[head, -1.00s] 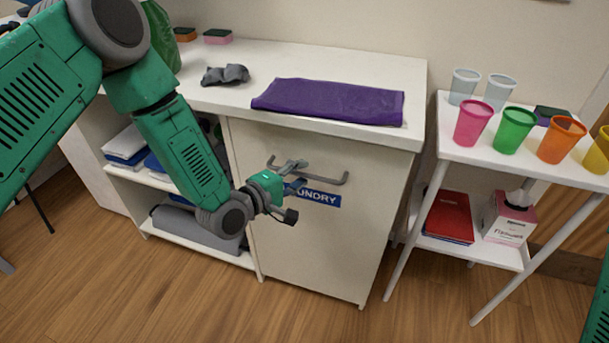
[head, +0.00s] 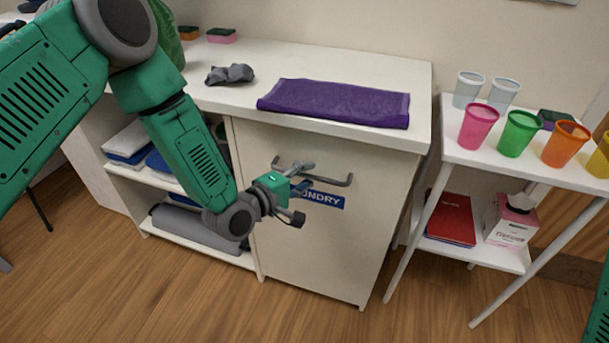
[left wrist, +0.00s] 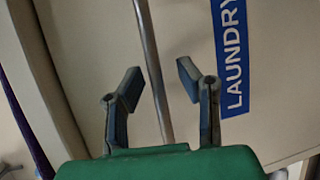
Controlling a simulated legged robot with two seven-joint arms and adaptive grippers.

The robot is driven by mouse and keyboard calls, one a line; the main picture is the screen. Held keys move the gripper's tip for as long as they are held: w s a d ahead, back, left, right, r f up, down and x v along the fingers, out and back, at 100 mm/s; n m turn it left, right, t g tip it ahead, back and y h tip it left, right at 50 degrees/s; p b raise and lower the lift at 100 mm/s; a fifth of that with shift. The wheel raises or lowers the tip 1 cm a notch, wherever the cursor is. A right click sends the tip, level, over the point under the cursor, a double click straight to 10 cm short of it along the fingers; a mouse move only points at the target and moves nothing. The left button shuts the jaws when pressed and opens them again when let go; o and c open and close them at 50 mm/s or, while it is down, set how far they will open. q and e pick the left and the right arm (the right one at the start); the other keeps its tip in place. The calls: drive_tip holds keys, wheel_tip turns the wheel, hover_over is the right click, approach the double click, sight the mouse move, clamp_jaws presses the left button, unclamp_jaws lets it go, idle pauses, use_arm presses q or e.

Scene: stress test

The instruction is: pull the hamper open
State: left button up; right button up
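The hamper (head: 330,255) is a cream front panel in the white counter unit, with a blue LAUNDRY label (head: 322,200). Its grey bar handle (head: 338,181) runs across the upper part of the panel. My left gripper (head: 303,190) is at the left part of the handle. In the left wrist view the gripper (left wrist: 160,78) is open, and the handle bar (left wrist: 151,60) runs between its two fingers with gaps on both sides. The panel looks closed, flush with the unit. My right gripper is out of view; only a bit of green arm shows at the right edge.
On the counter (head: 385,52) lie a folded purple towel (head: 335,103) and a crumpled grey cloth (head: 230,74). Shelves with folded linen (head: 190,226) are left of the hamper. A white cart (head: 455,150) with several cups stands right. Wooden floor in front is clear.

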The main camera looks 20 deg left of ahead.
use_arm(q)
drive_tip(key=shift+s+d+r, duration=0.15)
drive_tip(key=shift+s+d, duration=0.1)
drive_tip(key=shift+s, duration=0.05)
drive_tip(key=v, duration=1.1)
drive_tip(key=shift+a, duration=0.3)
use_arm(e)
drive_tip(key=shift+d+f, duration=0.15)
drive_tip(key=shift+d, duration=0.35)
use_arm(q)
drive_tip(key=shift+s+a, duration=0.1)
